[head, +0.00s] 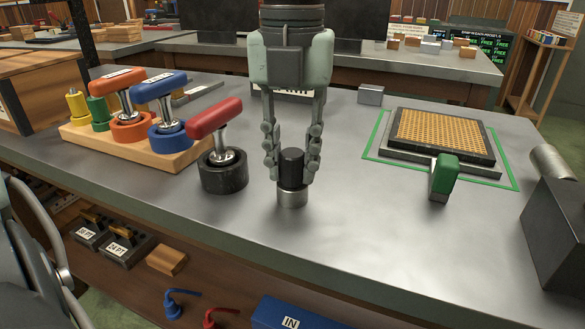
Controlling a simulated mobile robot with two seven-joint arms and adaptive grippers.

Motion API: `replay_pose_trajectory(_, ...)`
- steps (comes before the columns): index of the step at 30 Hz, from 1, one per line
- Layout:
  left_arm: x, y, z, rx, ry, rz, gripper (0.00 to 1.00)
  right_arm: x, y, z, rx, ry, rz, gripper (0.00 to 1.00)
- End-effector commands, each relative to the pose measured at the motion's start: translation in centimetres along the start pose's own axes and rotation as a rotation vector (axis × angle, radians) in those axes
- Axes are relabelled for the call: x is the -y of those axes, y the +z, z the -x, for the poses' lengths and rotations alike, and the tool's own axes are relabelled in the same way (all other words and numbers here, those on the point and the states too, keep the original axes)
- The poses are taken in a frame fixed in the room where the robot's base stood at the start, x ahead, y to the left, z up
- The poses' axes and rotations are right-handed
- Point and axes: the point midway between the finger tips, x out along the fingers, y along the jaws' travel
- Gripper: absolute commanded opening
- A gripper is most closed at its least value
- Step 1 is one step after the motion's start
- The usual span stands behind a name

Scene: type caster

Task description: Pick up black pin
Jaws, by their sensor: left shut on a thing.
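The black pin (291,165) stands upright near the middle of the grey metal workbench. It is a short black cylinder above a wider silver round base (292,197); I cannot tell whether the base is part of it. My left gripper (291,173) comes down from above, with one finger on each side of the black cylinder, and is shut on it. The fingers hide little of its front. I cannot tell whether the silver base is lifted off the bench. My right gripper is not in view.
A red-handled tool with a black round base (223,170) stands close left. A wooden rack (130,150) holds coloured pieces. At right are a yellow-patterned plate (438,137), a green-topped block (443,175) and a dark box (556,230). The bench front is clear.

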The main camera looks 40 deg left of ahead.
Motion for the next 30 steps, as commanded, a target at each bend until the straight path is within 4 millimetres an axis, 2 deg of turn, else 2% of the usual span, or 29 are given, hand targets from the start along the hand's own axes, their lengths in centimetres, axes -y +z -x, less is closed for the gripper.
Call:
replay_pose_trajectory(8,0.0,0.0,0.3,0.002,0.0,0.0,0.0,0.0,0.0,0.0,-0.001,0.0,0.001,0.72)
replay_pose_trajectory(14,0.1,0.1,2.2,0.005,-0.001,0.001,0.0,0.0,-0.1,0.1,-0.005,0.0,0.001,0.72)
replay_pose_trajectory(20,0.1,0.1,6.9,0.007,-0.002,0.002,0.0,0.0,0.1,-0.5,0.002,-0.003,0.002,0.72)
replay_pose_trajectory(25,0.1,0.1,12.8,0.007,-0.002,0.002,0.0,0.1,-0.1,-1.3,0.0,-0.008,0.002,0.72)
replay_pose_trajectory(30,0.1,0.1,18.6,0.006,0.0,0.002,0.0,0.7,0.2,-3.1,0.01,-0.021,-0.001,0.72)
